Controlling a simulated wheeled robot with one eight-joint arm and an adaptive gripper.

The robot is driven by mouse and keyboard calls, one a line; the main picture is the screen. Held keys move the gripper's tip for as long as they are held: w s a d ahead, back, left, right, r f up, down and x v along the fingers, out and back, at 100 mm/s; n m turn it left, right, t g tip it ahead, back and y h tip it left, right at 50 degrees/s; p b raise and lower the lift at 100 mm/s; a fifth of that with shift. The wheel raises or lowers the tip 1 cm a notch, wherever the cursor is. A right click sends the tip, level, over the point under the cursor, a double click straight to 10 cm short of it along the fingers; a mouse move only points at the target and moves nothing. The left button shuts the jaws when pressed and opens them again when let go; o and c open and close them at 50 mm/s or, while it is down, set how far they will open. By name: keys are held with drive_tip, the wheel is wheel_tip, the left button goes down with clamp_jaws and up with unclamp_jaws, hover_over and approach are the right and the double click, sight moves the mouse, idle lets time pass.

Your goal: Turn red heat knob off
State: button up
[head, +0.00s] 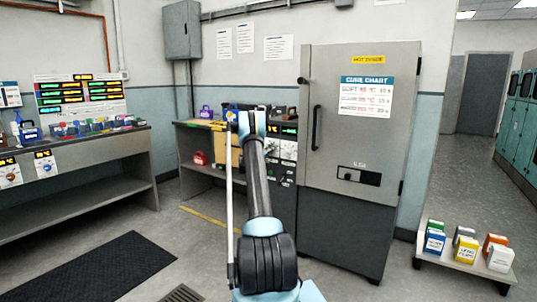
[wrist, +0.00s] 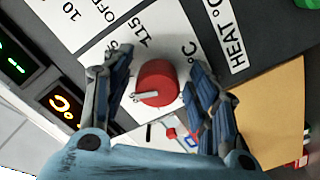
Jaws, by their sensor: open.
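The red heat knob (wrist: 157,84) shows in the wrist view, on a white dial plate with a "HEAT °C" label (wrist: 225,35) beside it. A pale pointer bar on the knob points to the left in this view. Dial marks, among them "OFF" and "115", are printed around it. My gripper (wrist: 160,88) is open, with one finger on each side of the knob. I cannot tell whether either finger touches it. In the head view my gripper (head: 252,124) is at the control panel left of the grey oven (head: 350,230), and it hides the knob.
Lit displays (wrist: 65,103) sit beside the dial. A tan board (wrist: 270,115) is close to one finger. In the head view a workbench (head: 192,152) stands left of the panel. A low cart with coloured boxes (head: 465,262) stands at the right. A dark mat (head: 105,268) lies on the floor.

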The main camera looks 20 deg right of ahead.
drive_tip(key=c, duration=1.1)
drive_tip(key=shift+n, duration=0.4)
drive_tip(key=n, duration=0.4)
drive_tip(key=shift+n, duration=0.3)
drive_tip(key=n, duration=0.4)
drive_tip(key=shift+r+n, duration=0.1)
drive_tip(key=shift+n, duration=0.2)
drive_tip(key=n, duration=0.3)
drive_tip(key=shift+a+n, duration=0.1)
drive_tip(key=shift+n, duration=0.2)
drive_tip(key=n, duration=0.3)
drive_tip(key=shift+n, duration=0.3)
drive_tip(key=n, duration=0.6)
drive_tip(key=shift+n, duration=0.3)
